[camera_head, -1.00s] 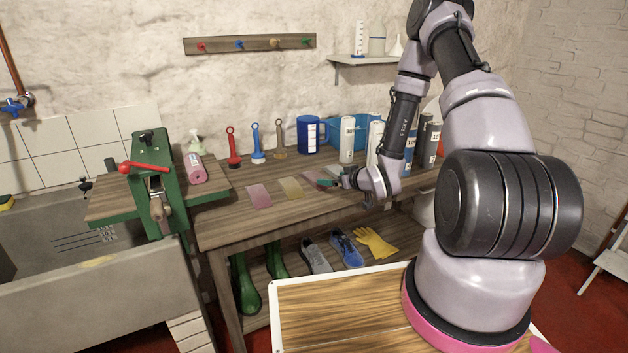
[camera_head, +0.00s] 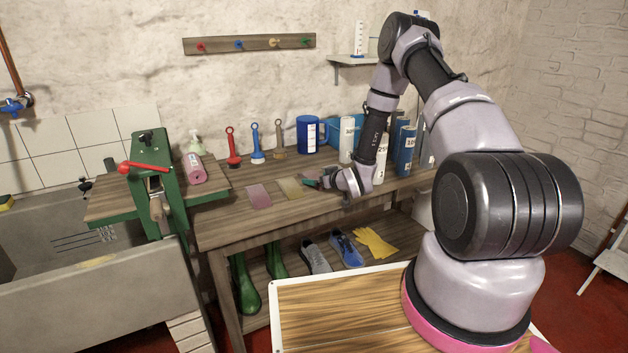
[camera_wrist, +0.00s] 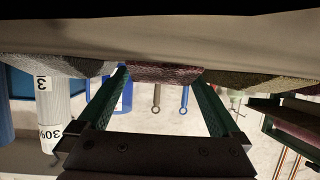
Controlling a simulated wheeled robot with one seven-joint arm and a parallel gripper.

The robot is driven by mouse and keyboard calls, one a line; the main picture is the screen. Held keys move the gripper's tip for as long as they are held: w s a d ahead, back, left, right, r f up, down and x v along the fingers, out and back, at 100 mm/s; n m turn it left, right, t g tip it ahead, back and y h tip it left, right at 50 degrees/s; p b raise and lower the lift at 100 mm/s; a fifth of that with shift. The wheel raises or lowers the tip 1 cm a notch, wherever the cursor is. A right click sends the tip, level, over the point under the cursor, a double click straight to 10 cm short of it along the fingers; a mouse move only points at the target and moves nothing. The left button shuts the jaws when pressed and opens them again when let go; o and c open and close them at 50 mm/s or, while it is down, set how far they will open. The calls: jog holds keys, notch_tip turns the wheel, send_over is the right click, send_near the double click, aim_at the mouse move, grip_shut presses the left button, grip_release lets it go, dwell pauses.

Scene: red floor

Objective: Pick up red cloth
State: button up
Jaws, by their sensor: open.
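The red cloth (camera_wrist: 165,72) lies flat on the wooden workbench (camera_head: 225,217). In the wrist view it shows dark red between my two green fingertips. In the head view my gripper (camera_head: 311,183) covers most of it. My gripper, also in the wrist view (camera_wrist: 160,80), is open, low over the bench. Its fingers stand apart, one toward each side of the cloth. I cannot tell whether they touch it. A yellowish cloth (camera_head: 289,187) and a pink cloth (camera_head: 258,196) lie to the left in the head view. A grey cloth (camera_wrist: 75,67) lies on the other side.
Bottles (camera_head: 346,140) and a blue jug (camera_head: 308,134) stand along the bench's back right. Several brushes (camera_head: 257,145) stand at the wall. The bench front left is clear.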

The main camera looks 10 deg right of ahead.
jog(key=c, duration=1.5)
